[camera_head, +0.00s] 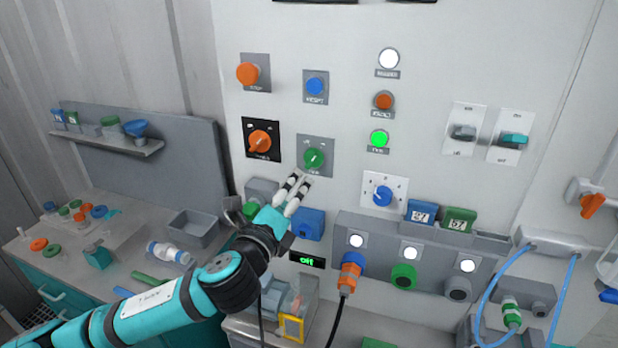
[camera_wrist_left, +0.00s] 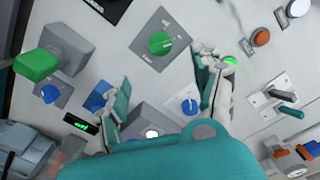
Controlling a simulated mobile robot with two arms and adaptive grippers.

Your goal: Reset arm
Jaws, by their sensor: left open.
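My left gripper (camera_head: 297,188) reaches up from the lower left in the head view, just below the green rotary knob (camera_head: 313,158) on the panel. Its fingers are spread and hold nothing. In the left wrist view my left gripper (camera_wrist_left: 165,90) shows its two fingers apart, with the green knob (camera_wrist_left: 160,43) beyond them and no contact visible. My right gripper does not show.
The grey panel (camera_head: 345,25) carries an orange knob (camera_head: 260,141), a blue knob (camera_head: 382,195), buttons and a lit green lamp (camera_head: 379,139). Below are sockets with an orange plug (camera_head: 350,273) and its cable. A bench (camera_head: 125,238) with small parts stands at left.

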